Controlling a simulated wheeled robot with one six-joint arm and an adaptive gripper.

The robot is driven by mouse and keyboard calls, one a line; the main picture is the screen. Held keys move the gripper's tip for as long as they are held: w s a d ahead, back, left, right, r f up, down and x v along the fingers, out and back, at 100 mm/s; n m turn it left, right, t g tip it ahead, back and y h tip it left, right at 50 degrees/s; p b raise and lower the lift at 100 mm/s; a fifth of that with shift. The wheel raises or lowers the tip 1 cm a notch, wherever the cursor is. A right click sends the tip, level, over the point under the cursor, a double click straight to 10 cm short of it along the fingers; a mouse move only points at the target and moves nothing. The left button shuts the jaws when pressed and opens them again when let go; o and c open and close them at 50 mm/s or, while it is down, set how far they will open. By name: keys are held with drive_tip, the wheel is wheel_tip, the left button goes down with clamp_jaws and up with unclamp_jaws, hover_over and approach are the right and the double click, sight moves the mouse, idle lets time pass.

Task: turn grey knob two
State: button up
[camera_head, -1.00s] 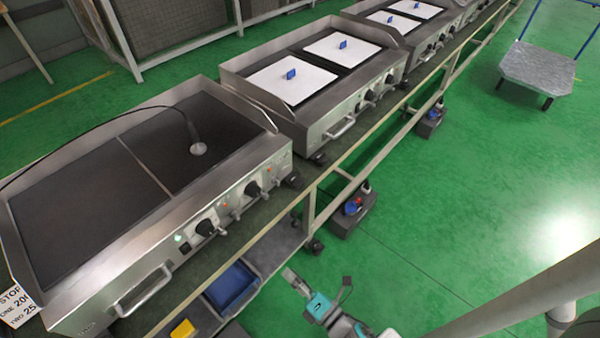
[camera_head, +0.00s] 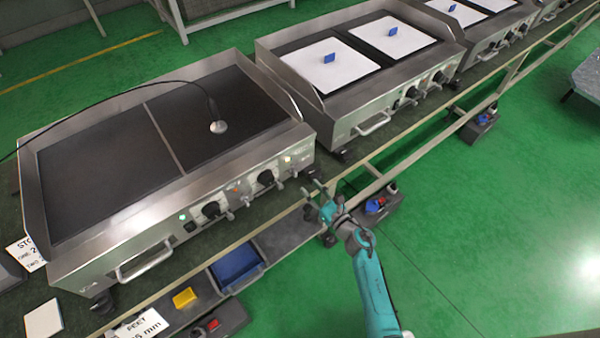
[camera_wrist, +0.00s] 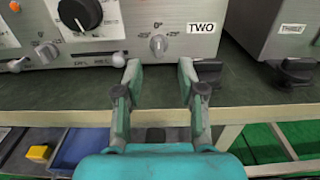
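The small grey knob (camera_wrist: 158,44) marked two sits on the steel front panel in the wrist view, left of the white label TWO (camera_wrist: 201,27). Small degree marks surround it. My gripper (camera_wrist: 160,70) is open and empty, its two fingers spread below and in front of the knob, apart from it. In the head view my gripper (camera_head: 314,193) is beside the right front corner of the nearest griddle (camera_head: 120,225). The grey knob is too small to tell clearly there.
A large black knob (camera_wrist: 80,12) and small levers sit left of the grey knob. A dark foot (camera_wrist: 292,70) of the griddle labelled THREE stands at right. Below the bench edge are a blue bin (camera_head: 238,266) and a yellow block (camera_head: 184,298).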

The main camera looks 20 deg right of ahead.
sight(296, 173)
drive_tip(key=x, duration=0.8)
drive_tip(key=shift+a, duration=0.1)
drive_tip(key=shift+c, duration=0.2)
clamp_jaws()
